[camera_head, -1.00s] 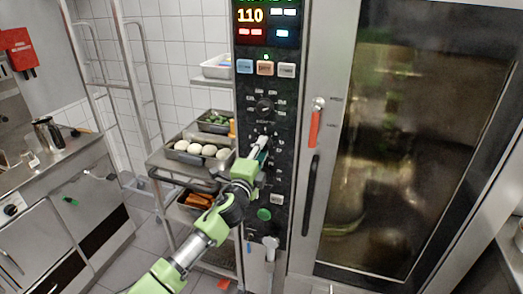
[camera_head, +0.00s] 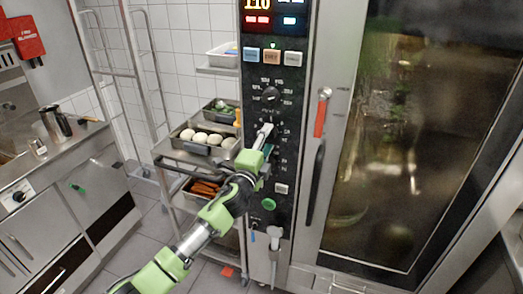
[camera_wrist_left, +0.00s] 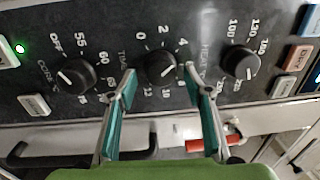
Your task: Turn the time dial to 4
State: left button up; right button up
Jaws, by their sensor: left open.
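The time dial (camera_wrist_left: 160,66) is a black round knob on the oven's dark control panel, the middle of three dials in the left wrist view. My left gripper (camera_wrist_left: 159,72) is open, with one teal-padded finger on each side of the dial. I cannot tell whether the fingers touch it. In the head view my left gripper (camera_head: 265,131) reaches to the panel and hides the time dial. My right gripper is not in view.
The heat dial (camera_wrist_left: 241,63) and core dial (camera_wrist_left: 76,75) flank the time dial closely. The oven's red-and-black handle (camera_head: 320,118) and glass door (camera_head: 410,150) are to the right.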

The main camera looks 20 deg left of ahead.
pick_arm(q)
jog(key=s, duration=1.1)
jog(key=shift+s+f, duration=0.25)
jog(key=shift+f, duration=0.2)
jog(key=shift+a, duration=0.1)
